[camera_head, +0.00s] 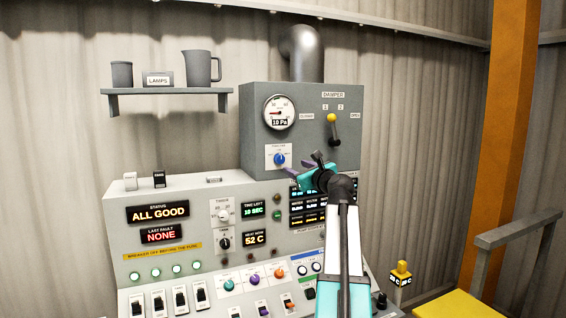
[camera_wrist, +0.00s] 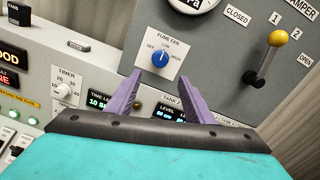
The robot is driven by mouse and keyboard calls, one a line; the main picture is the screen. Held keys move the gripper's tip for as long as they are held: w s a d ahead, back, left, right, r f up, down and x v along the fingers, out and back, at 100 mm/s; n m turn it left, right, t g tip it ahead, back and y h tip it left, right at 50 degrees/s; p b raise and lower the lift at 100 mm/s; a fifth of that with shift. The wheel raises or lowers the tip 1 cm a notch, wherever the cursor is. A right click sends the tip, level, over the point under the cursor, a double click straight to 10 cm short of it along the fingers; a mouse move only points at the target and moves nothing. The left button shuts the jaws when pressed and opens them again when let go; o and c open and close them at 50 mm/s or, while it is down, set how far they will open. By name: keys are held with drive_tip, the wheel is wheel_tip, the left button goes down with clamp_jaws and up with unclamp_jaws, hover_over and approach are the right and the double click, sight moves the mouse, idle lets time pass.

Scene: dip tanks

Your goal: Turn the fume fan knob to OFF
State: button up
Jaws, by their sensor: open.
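The fume fan knob (camera_head: 280,159) is a blue round knob on a white plate on the grey upper cabinet. In the wrist view the knob (camera_wrist: 160,59) sits under the label FUME FAN, with OFF at left, LOW at top and a partly hidden label at right. Its white mark points up, near LOW. My gripper (camera_wrist: 156,84) has two purple fingers spread apart, with nothing between them. The knob appears between and beyond the fingertips, apart from them. In the head view my gripper (camera_head: 288,167) is just below and right of the knob.
A damper lever with a yellow ball (camera_head: 331,118) stands out right of the knob. A pressure gauge (camera_head: 279,112) is above it. The control desk below carries a timer knob (camera_wrist: 63,90), displays and several switches. A shelf (camera_head: 168,92) with cups hangs at left.

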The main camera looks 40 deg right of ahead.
sight(282, 160)
drive_tip(key=p+x, duration=0.2)
drive_tip(key=x, duration=1)
drive_tip(key=shift+p, duration=0.35)
drive_tip(key=c, duration=1)
drive_tip(key=shift+c, duration=0.2)
drive_tip(key=shift+n+b, duration=0.3)
drive_tip(key=n+b, duration=0.3)
drive_tip(key=n, duration=0.2)
drive_tip(key=shift+d+f+b, duration=0.1)
drive_tip(key=shift+b, duration=0.25)
drive_tip(key=n+b, duration=0.2)
drive_tip(key=n, duration=0.1)
drive_tip(key=shift+n, duration=0.3)
drive_tip(key=shift+r+n+g+b, duration=0.2)
drive_tip(key=shift+n+g+b, duration=0.1)
drive_tip(key=shift+n+b, duration=0.85)
drive_tip(key=shift+n, duration=0.25)
